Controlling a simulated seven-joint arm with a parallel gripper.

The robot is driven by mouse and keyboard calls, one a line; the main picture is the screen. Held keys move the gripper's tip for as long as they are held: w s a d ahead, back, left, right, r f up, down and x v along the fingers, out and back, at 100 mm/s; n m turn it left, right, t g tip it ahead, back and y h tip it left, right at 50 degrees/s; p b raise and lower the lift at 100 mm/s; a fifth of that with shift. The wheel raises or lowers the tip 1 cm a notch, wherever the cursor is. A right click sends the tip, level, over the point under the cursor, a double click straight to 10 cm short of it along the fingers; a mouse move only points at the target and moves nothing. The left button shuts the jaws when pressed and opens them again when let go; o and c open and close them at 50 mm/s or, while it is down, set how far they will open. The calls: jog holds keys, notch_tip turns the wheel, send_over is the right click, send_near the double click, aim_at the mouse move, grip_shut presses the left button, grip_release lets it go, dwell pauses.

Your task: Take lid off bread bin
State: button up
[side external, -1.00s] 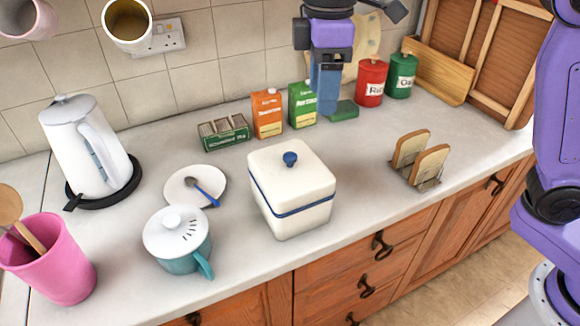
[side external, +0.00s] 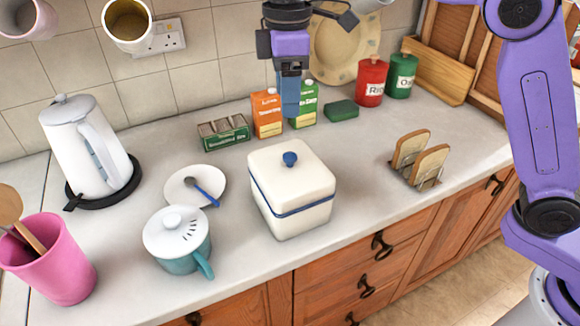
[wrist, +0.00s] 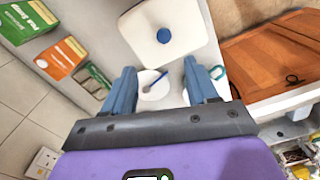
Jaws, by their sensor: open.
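The bread bin (side external: 290,212) is a white square box with a blue band, standing on the counter. Its white lid (side external: 268,160) is on, with a round blue knob (side external: 290,159) on top. In the wrist view the lid (wrist: 145,38) and knob (wrist: 164,35) lie beyond the fingertips, near the top middle. My gripper (side external: 290,108) points down above and behind the bin, in front of the cartons, apart from the knob. In the wrist view its two blue fingers (wrist: 160,75) are spread with nothing held between them.
Behind the bin stand an orange carton (side external: 267,114), a green carton (side external: 304,115) and a green box (side external: 223,133). A teal pot (side external: 178,240) and a saucer with a spoon (side external: 181,188) are left of it. A toast rack (side external: 421,157) is right, with clear counter between.

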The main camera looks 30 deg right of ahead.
send_over(290, 155)
jog(key=f, duration=0.7)
jog(key=shift+w, duration=0.4)
jog(key=shift+s+f, duration=0.2)
jog(key=shift+f, duration=1.15)
jog(key=shift+s+f, duration=0.2)
jog(key=shift+f, duration=1.1)
grip_shut()
